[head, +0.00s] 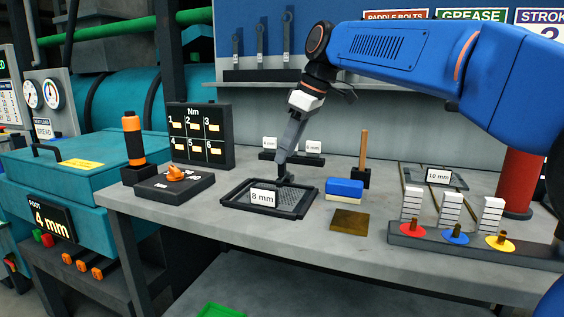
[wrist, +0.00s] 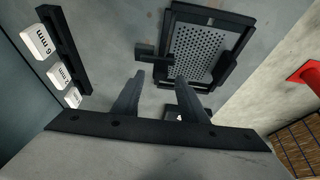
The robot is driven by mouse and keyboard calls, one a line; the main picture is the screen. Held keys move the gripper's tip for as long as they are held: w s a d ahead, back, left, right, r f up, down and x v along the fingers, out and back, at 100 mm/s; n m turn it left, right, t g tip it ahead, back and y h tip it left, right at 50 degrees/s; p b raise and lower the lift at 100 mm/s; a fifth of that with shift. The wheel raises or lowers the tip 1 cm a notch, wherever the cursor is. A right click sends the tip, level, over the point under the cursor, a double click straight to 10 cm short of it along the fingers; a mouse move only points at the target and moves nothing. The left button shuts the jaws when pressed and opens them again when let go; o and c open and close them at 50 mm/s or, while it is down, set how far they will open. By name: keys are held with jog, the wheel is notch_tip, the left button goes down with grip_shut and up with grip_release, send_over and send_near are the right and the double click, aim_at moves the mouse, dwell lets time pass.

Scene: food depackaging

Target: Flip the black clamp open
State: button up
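A black clamp (wrist: 147,51) sticks out from the side of a black-framed perforated plate (wrist: 229,50) in the wrist view. The plate lies on the bench in the head view, its frame (head: 233,204) bearing an "8 mm" label. My gripper (wrist: 160,78) is open, its two grey fingers apart with nothing visible between them. The fingertips appear just short of the clamp in the wrist view; contact cannot be told. In the head view my gripper (head: 284,172) points down at the plate's back edge, and the clamp is hard to make out there.
A blue-and-white block stack (head: 344,188) and a brass plate (head: 350,221) lie right of the frame. A black block with an orange knob (head: 175,174) sits left. A rack with white size tags (wrist: 60,60) stands behind. Colored discs on a rail (head: 455,238) are at front right.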

aim_at(281, 173)
jog(key=shift+x, duration=1.9)
grip_shut()
